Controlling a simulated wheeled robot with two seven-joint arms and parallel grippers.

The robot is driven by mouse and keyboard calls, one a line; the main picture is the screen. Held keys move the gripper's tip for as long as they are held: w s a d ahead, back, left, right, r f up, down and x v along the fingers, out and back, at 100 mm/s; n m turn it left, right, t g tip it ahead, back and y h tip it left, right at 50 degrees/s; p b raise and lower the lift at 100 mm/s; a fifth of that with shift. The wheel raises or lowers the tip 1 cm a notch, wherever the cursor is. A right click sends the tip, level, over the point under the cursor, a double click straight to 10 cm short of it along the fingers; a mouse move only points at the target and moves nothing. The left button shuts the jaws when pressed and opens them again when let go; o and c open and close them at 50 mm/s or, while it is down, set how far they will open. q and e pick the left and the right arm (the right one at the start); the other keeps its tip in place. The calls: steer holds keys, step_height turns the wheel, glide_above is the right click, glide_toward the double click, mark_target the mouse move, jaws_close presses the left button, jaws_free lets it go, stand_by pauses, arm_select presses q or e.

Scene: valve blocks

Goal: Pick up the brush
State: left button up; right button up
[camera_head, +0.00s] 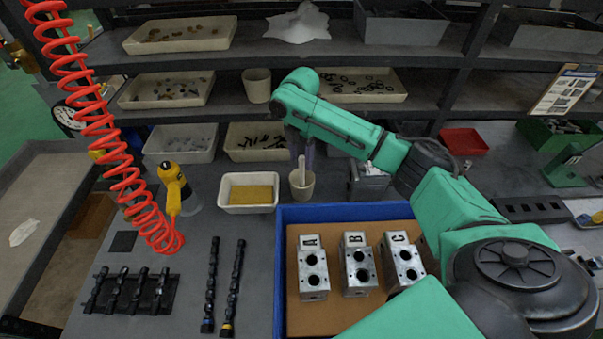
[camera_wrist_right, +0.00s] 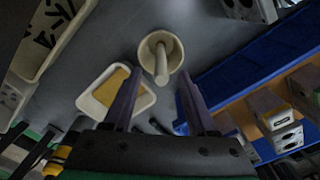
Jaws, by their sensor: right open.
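The brush (camera_head: 301,168) stands in a small cream cup (camera_head: 302,188) on the grey bench, with only its pale handle showing. Its lower end is hidden inside the cup. My right gripper (camera_head: 301,150) hangs over the cup, fingers pointing down and apart. In the right wrist view the brush handle (camera_wrist_right: 161,66) points up toward the gap between the fingers (camera_wrist_right: 158,88), with nothing gripped. The cup (camera_wrist_right: 146,48) lies beyond the fingertips. My left gripper is not in view.
A cream tray with a yellow sponge (camera_head: 249,194) sits left of the cup. A blue-rimmed tray (camera_head: 281,245) with metal blocks A, B and C (camera_head: 357,265) stands in front. Shelves with bins (camera_head: 220,145) rise behind. A coiled red hose (camera_head: 95,115) hangs left.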

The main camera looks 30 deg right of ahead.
mark_target(302, 167)
steer(key=f+p, duration=0.1)
steer(key=f, duration=0.3)
steer(key=shift+d+f, duration=0.1)
steer(key=shift+d, duration=0.1)
steer(key=shift+s+f, duration=0.1)
steer(key=shift+f, duration=0.05)
jaws_close()
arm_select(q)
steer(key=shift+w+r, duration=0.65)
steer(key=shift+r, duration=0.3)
